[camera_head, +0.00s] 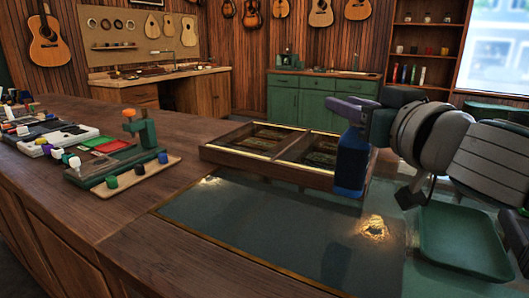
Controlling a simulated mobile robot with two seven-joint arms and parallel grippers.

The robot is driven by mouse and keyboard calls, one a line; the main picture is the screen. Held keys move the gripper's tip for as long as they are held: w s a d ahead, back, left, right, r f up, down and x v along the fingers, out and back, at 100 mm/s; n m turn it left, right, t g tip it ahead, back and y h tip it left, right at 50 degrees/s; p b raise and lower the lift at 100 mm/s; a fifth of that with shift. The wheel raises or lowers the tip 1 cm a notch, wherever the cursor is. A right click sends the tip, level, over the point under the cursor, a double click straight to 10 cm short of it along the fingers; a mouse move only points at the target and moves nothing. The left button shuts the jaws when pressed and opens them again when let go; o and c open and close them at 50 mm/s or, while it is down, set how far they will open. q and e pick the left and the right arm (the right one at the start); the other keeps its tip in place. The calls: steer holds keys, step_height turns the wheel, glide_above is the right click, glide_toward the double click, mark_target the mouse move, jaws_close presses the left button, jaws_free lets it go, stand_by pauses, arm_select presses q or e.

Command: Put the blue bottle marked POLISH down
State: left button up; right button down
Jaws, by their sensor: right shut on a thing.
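My right gripper (358,112) comes in from the right and is shut on the blue bottle (351,168) near its top. The bottle hangs upright in front of the right end of the wooden compartment tray (273,168). A dark reflection below it, apart from its base, shows it is held above the glass counter panel (250,215). No POLISH marking can be read from this side. My left gripper is not in view.
A green tray (465,245) lies at the right, below my right arm. A wooden board with a green clamp-like fixture (145,137) and several coloured knobs stands at the left. The glass between them is clear, with bright light reflections.

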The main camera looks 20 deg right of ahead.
mark_target(345, 142)
steer(key=shift+f+b, duration=1.2)
steer(key=shift+f, duration=1.9)
steer(key=shift+f, duration=0.15)
steer(key=c, duration=0.6)
jaws_free()
steer(key=shift+r, duration=0.35)
steer(key=s, duration=0.3)
steer(key=s+b, duration=0.1)
steer(key=s, duration=0.3)
steer(key=s+a, duration=0.1)
steer(key=s, duration=0.3)
steer(key=shift+f, duration=0.3)
steer(key=shift+s+r, duration=0.15)
steer(key=shift+s, duration=0.4)
